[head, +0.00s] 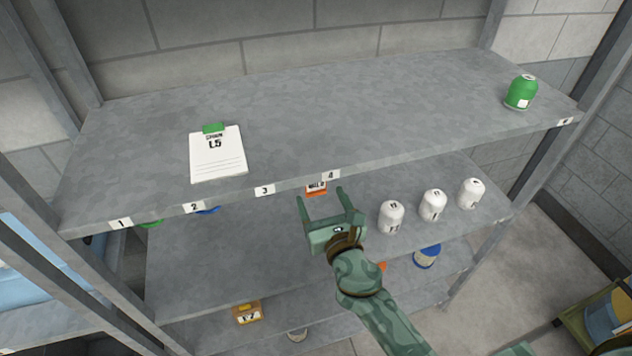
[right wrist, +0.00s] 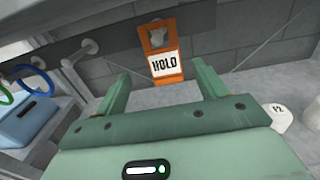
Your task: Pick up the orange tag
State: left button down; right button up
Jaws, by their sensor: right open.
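The orange tag (head: 316,188) hangs under the front edge of the upper shelf, just below the label 4. In the right wrist view the tag (right wrist: 164,55) is upright, with a white panel reading HOLD, and hangs from a peg on a dark rail. My right gripper (head: 323,194) is open and empty, its fingers pointing toward the tag. In the right wrist view the tag appears between and beyond the two fingertips (right wrist: 163,80), apart from them. My left gripper is not in view.
The upper shelf (head: 330,120) holds a clipboard (head: 217,155) and a green canister (head: 521,93). Several white canisters (head: 432,205) stand on the shelf below, right of my gripper. In the right wrist view a green ring (right wrist: 6,94) and a blue ring (right wrist: 36,80) hang at left.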

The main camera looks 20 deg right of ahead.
aim_at(318, 184)
jog(key=w, duration=0.5)
jog(key=shift+d+f, duration=0.15)
jog(key=shift+d, duration=0.05)
jog(key=shift+s, duration=0.1)
jog(key=shift+c, duration=0.9)
jog(key=c, duration=0.9)
jog(key=shift+r+p, duration=0.3)
jog(key=shift+r, duration=0.2)
jog(key=shift+s+d+f+b, duration=0.15)
jog(key=shift+s+b, duration=0.65)
jog(key=shift+s, duration=3.7)
jog(key=shift+s+d+b, duration=0.15)
jog(key=shift+s+b, duration=0.6)
jog(key=shift+s, duration=3.75)
